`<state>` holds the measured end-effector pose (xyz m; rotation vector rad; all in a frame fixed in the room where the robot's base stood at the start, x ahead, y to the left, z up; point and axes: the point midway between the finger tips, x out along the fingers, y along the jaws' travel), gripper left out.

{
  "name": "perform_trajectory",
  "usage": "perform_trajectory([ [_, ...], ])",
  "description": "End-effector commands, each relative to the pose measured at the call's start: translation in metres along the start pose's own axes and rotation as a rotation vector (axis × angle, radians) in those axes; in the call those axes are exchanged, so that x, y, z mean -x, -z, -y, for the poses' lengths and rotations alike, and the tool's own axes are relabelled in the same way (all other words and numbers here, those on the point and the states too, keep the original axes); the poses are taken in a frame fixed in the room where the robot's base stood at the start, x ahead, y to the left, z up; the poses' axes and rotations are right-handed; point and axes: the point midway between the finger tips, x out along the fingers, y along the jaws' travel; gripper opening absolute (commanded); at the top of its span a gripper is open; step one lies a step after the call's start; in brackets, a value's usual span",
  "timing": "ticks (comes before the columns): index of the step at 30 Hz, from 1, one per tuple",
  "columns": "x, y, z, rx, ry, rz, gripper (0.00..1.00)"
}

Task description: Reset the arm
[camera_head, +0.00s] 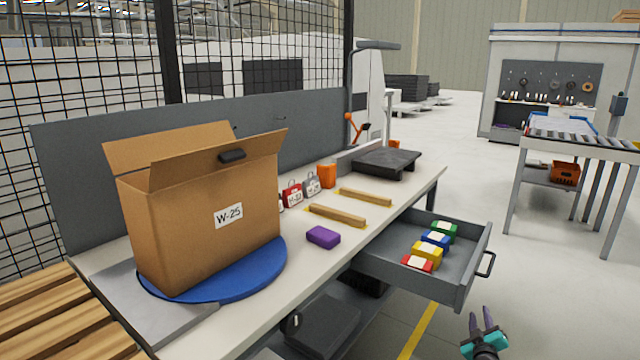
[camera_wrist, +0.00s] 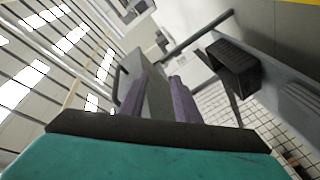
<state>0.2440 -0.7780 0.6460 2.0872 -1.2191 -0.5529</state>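My gripper (camera_head: 483,322) is at the bottom right of the head view, in front of the open drawer (camera_head: 398,275) and apart from it. Its two purple-grey fingers point up and stand apart with a gap between them. In the wrist view the fingers (camera_wrist: 158,100) show above the teal wrist body, with nothing held between them. The rest of my arm is cut off by the lower edge of the head view.
The drawer is pulled out from the workbench (camera_head: 225,318) and holds several coloured blocks (camera_head: 428,253). A cardboard box (camera_head: 190,235) stands open on a blue turntable (camera_head: 265,280). A purple block (camera_head: 323,237) lies nearby. Floor right of the drawer is clear up to the roller table (camera_head: 585,148).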

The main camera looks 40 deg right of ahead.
Motion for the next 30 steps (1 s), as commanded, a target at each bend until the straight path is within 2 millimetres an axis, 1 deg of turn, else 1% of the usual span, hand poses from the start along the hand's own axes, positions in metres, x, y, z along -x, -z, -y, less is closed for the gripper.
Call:
perform_trajectory([
  [1,-0.002,0.009,0.017,-0.015,0.021,0.014,0.29],
  [8,-0.003,0.030,0.092,-0.076,0.110,0.101,0.29],
  [12,0.004,0.043,0.139,-0.105,0.170,0.159,0.29],
  [14,0.007,0.048,0.159,-0.116,0.197,0.183,0.29],
  [18,0.021,0.060,0.205,-0.137,0.262,0.243,0.29],
  [23,0.041,0.073,0.258,-0.152,0.339,0.314,0.29],
  [24,0.048,0.076,0.270,-0.154,0.358,0.332,0.29],
  [26,0.058,0.081,0.289,-0.157,0.388,0.359,0.29],
  [30,0.085,0.091,0.332,-0.158,0.460,0.424,0.29],
])
